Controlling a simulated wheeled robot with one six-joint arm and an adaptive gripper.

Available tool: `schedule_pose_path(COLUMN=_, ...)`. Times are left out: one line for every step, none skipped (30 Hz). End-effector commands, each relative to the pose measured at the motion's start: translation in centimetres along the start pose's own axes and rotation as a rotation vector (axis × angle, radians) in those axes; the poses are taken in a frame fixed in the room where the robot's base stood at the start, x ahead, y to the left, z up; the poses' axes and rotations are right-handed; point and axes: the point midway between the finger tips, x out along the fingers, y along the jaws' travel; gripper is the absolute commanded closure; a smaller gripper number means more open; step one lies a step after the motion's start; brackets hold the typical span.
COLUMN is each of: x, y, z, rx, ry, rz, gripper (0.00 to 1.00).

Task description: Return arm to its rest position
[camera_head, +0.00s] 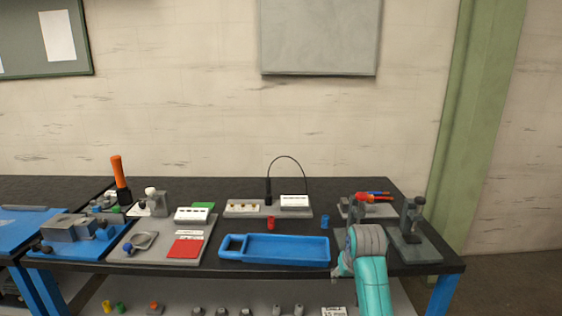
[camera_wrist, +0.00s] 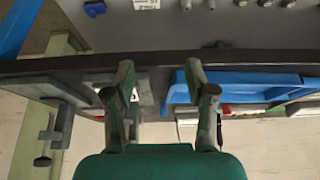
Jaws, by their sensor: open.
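My arm (camera_head: 371,283) shows in the head view as a teal and grey link at the front right of the bench, bent over its front edge. My gripper (camera_wrist: 159,70) shows in the wrist view with its two green fingers spread apart and nothing between them. The dark front edge of the bench crosses behind the fingertips there. In the head view the gripper is mostly hidden by the arm.
A blue tray (camera_head: 275,249) lies just left of the arm. A dark vise-like fixture (camera_head: 412,222) stands close on its right. Red (camera_head: 271,222) and blue (camera_head: 325,221) cylinders stand behind the tray. A lower shelf (camera_head: 255,297) holds several small parts.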

Motion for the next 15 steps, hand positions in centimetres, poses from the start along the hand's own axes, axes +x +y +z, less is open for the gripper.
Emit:
schedule_pose_path(x=0.9, y=0.0, z=1.0, rx=0.0, ry=0.005, rz=0.0, gripper=0.44)
schedule_pose_path(x=1.4, y=0.0, z=1.5, rx=0.0, ry=0.01, rz=0.0, gripper=0.44)
schedule_pose_path(x=2.1, y=0.0, z=2.2, rx=0.0, ry=0.02, rz=0.0, gripper=0.44)
schedule_pose_path(x=2.7, y=0.0, z=2.8, rx=0.0, ry=0.025, rz=0.0, gripper=0.44)
schedule_pose_path(x=3.2, y=0.0, z=3.5, rx=0.0, ry=0.034, rz=0.0, gripper=0.44)
schedule_pose_path(x=4.1, y=0.0, z=4.5, rx=0.0, ry=0.045, rz=0.0, gripper=0.44)
schedule_pose_path(x=4.8, y=0.0, z=5.4, rx=0.0, ry=0.053, rz=0.0, gripper=0.44)
schedule_pose_path(x=5.5, y=0.0, z=6.3, rx=0.0, ry=0.063, rz=0.0, gripper=0.44)
schedule_pose_path(x=6.3, y=0.0, z=7.6, rx=0.0, ry=0.077, rz=0.0, gripper=0.44)
schedule_pose_path(x=7.0, y=0.0, z=8.6, rx=0.0, ry=0.089, rz=0.0, gripper=0.44)
schedule_pose_path(x=7.5, y=0.0, z=9.5, rx=0.0, ry=0.101, rz=0.0, gripper=0.44)
schedule_pose_path(x=8.2, y=0.0, z=10.8, rx=0.0, ry=0.115, rz=0.0, gripper=0.44)
schedule_pose_path(x=8.7, y=0.0, z=11.8, rx=0.0, ry=0.127, rz=0.0, gripper=0.44)
schedule_pose_path(x=9.2, y=0.0, z=12.7, rx=0.0, ry=0.138, rz=0.0, gripper=0.44)
schedule_pose_path(x=9.7, y=0.0, z=14.1, rx=0.0, ry=0.152, rz=0.0, gripper=0.44)
